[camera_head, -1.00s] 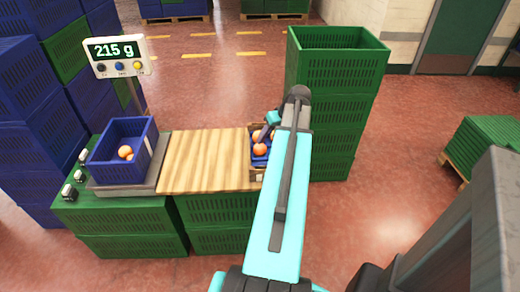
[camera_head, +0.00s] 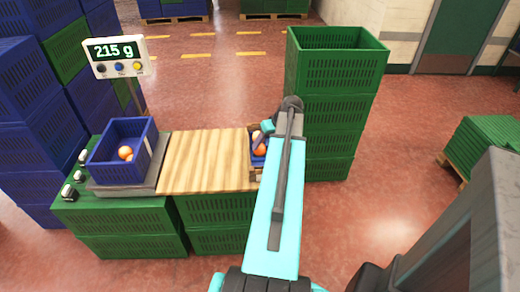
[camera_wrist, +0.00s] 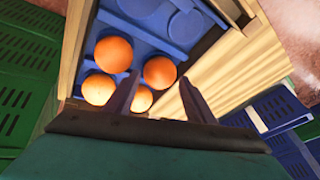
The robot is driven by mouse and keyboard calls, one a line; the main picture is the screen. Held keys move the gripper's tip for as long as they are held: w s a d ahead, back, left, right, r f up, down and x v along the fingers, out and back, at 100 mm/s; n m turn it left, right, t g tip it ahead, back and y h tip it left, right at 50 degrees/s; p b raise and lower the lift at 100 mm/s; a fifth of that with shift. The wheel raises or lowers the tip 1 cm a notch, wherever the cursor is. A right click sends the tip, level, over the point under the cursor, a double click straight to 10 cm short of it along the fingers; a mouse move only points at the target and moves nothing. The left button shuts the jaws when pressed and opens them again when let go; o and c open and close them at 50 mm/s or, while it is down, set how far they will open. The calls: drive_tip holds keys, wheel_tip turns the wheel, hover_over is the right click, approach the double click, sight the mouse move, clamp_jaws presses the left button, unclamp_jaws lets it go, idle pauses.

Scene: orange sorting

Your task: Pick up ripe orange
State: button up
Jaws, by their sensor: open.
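Several oranges lie in the blue tray insert of a wooden crate at the right end of the table. In the wrist view there is an upper orange (camera_wrist: 114,54), a right orange (camera_wrist: 159,72), a paler left orange (camera_wrist: 98,89) and a lower one (camera_wrist: 140,99) partly behind a finger. The insert (camera_wrist: 150,42) has empty round cups. My gripper (camera_wrist: 161,92) is open and empty, its fingers pointing into the crate, with the right orange between and beyond their tips. In the head view my arm hides most of the crate; an orange (camera_head: 260,149) shows beside it.
A blue crate (camera_head: 104,166) holding oranges stands on a scale at the left; its display (camera_head: 114,51) reads 215 g. A bare wooden board (camera_head: 205,160) lies between scale and wooden crate. A tall green crate stack (camera_head: 330,105) stands just behind and right of my arm.

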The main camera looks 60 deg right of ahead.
sight(262, 146)
drive_tip(key=shift+x, duration=1.45)
drive_tip(key=c, duration=0.8)
drive_tip(key=shift+o, duration=0.2)
drive_tip(key=shift+r, duration=0.15)
drive_tip(key=shift+r, duration=4.9)
